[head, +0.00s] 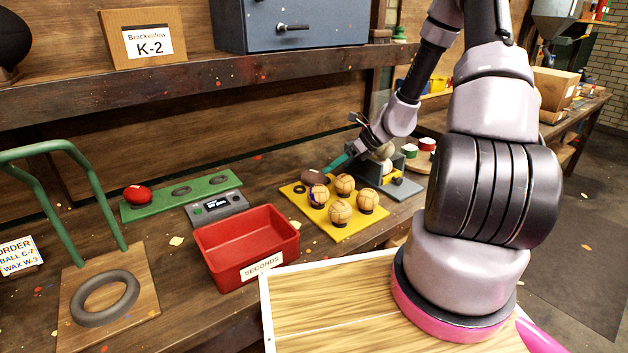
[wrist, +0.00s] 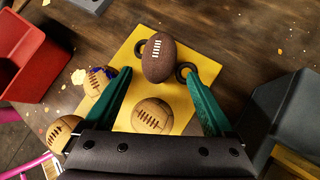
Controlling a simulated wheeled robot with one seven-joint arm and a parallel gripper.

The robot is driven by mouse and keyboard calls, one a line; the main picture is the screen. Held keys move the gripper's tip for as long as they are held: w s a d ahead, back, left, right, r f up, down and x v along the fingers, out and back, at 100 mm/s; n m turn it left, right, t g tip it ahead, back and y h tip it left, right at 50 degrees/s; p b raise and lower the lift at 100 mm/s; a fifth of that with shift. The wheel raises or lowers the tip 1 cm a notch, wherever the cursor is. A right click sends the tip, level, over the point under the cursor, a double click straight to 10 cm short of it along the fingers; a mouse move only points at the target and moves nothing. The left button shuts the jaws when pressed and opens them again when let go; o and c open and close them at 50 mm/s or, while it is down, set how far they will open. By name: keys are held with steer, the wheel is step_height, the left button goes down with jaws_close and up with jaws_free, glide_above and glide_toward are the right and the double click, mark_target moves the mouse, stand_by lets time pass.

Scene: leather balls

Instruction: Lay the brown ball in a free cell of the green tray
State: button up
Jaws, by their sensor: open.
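The dark brown ball (head: 314,177) with white laces sits at the back edge of the yellow tray (head: 345,234). In the wrist view the brown ball (wrist: 159,57) appears just ahead of and between my fingertips, not clasped. My gripper (head: 338,162) is open, with green fingers, over the yellow tray; its fingers (wrist: 158,76) also show in the wrist view. A tan ball (wrist: 151,115) lies below, between the fingers. The green tray (head: 158,208) is at the left, holding a red ball (head: 137,195) in its left cell. Its middle and right cells show empty rings.
A red bin (head: 247,247) labelled SECONDS and a grey device with a display (head: 217,207) stand between the trays. A grey holder (head: 405,188) stands to the right. A shelf overhangs the back.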

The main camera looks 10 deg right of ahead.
mark_target(318, 175)
steer(key=shift+x, duration=3.6)
steer(key=shift+a+r, duration=0.1)
steer(key=shift+r, duration=0.05)
steer(key=c, duration=1.3)
step_height(318, 175, up, 17)
steer(key=shift+c, duration=0.2)
steer(key=w+d+r+m+t+h, duration=0.2)
steer(key=d+r+m+t+h, duration=0.2)
steer(key=d+m, duration=0.4)
steer(key=shift+w+r+m+t+h, duration=0.3)
steer(key=shift+r+m+t+h, duration=0.1)
steer(key=shift+r+m+h, duration=0.35)
